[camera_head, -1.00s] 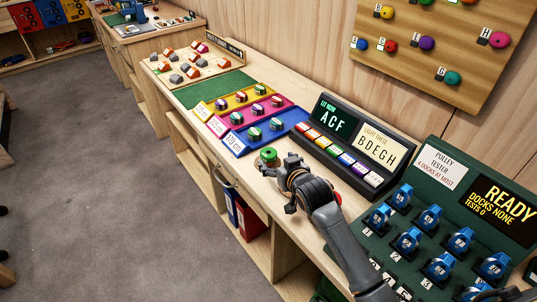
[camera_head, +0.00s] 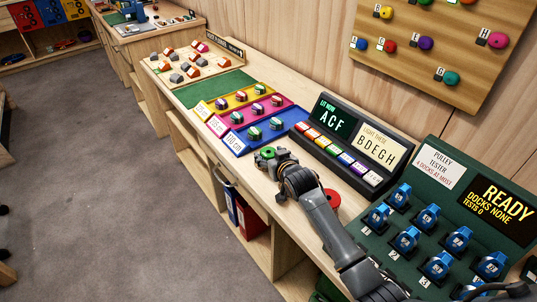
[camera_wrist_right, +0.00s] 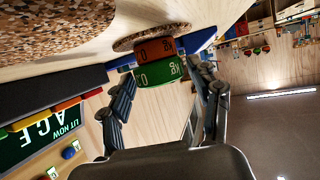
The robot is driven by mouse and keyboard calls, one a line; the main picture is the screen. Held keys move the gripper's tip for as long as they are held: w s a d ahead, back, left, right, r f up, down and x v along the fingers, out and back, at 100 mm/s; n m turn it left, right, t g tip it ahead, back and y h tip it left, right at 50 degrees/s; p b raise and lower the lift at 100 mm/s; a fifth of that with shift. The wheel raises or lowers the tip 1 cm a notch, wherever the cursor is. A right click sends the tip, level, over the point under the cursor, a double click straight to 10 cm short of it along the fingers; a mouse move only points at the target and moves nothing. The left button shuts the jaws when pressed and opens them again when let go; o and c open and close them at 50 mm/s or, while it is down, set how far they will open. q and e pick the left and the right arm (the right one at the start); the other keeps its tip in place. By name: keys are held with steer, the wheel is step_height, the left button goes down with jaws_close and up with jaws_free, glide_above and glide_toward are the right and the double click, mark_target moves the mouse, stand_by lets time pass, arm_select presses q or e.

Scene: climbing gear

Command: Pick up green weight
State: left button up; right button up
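The green weight (camera_head: 266,153) sits on the wooden counter in front of the blue tray, in the head view. In the right wrist view the green weight (camera_wrist_right: 158,76) shows pale lettering, with an orange lettered piece (camera_wrist_right: 155,49) just beyond it. My right gripper (camera_head: 268,157) is at the green weight, partly covering it. In the wrist view its two fingers are spread, one on each side of the weight, with gaps visible. It looks open and holds nothing. My left gripper is out of view.
The blue tray (camera_head: 237,148) lies just beyond the weight. The sign console with coloured buttons (camera_head: 335,146) stands close to the right. A red round object (camera_head: 332,199) lies beside my right arm. The green pulley tester board (camera_head: 442,222) is farther right.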

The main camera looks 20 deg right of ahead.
steer(key=c, duration=0.7)
steer(key=shift+c, duration=1.2)
steer(key=shift+r, duration=0.15)
